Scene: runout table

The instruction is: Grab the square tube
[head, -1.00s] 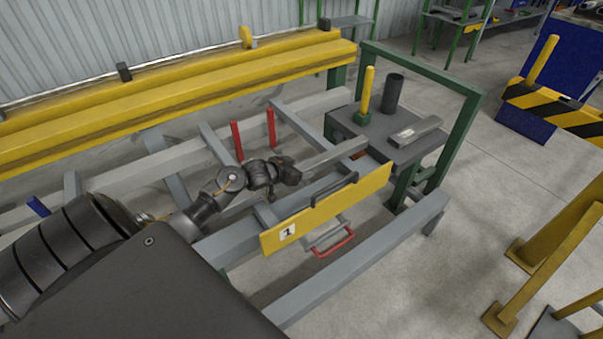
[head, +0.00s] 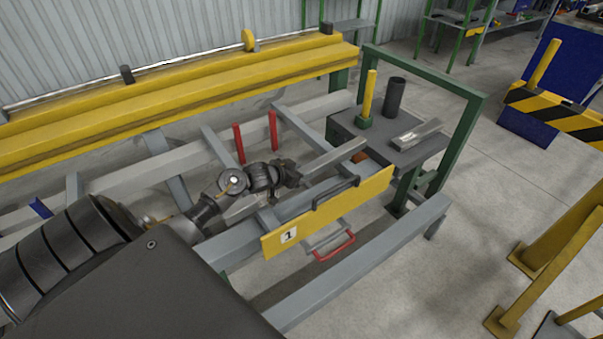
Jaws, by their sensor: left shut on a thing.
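A grey square tube (head: 336,159) runs from my left gripper (head: 292,177) toward the small table at the right. The gripper is shut on it, over the runout table. The tube's far end points up and right, near an orange-brown block (head: 359,157). The jaws and wrist hide part of the tube. A grey length (head: 242,209) shows on the near side of the gripper; I cannot tell whether it is the same tube. My right gripper is not in view.
A yellow plate (head: 330,212) marked 1, with a dark handle, stands in front of the gripper. Two red posts (head: 239,143) stand behind it. A green-framed table (head: 345,121) carries a yellow post, a dark cylinder (head: 395,96) and a short metal bar (head: 417,131).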

